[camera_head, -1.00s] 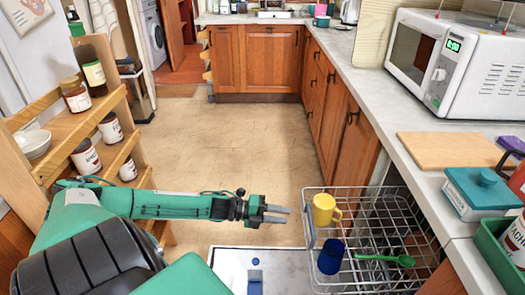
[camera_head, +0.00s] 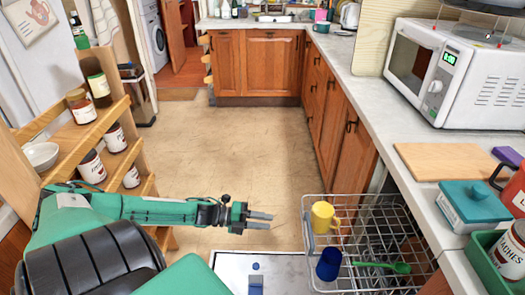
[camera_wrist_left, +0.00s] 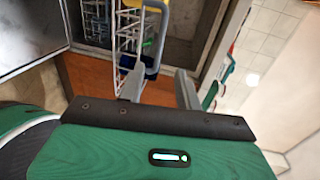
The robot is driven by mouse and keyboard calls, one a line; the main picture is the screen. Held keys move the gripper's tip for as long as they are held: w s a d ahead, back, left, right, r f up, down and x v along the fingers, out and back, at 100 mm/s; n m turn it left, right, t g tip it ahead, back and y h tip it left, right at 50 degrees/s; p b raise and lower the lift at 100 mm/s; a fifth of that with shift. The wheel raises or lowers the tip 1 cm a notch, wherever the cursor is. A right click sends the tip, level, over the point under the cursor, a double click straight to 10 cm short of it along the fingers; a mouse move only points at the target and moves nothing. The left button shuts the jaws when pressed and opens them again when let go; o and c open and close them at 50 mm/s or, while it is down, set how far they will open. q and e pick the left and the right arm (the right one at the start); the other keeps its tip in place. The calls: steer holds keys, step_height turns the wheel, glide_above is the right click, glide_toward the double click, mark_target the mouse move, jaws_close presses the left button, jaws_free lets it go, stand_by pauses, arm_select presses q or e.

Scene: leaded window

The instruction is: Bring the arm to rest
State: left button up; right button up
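My left gripper (camera_head: 260,220) reaches in from the left in the head view, over the floor left of the wire rack. Its two grey fingers are apart and nothing is between them. In the left wrist view the fingers (camera_wrist_left: 160,88) also stand apart and empty, with the rack beyond them. My right gripper is in neither view.
The pulled-out wire rack (camera_head: 380,235) holds a yellow mug (camera_head: 325,217), a blue mug (camera_head: 329,264) and a green spoon (camera_head: 385,267). A wooden shelf (camera_head: 75,143) with jars stands at the left. The middle floor (camera_head: 235,140) is clear.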

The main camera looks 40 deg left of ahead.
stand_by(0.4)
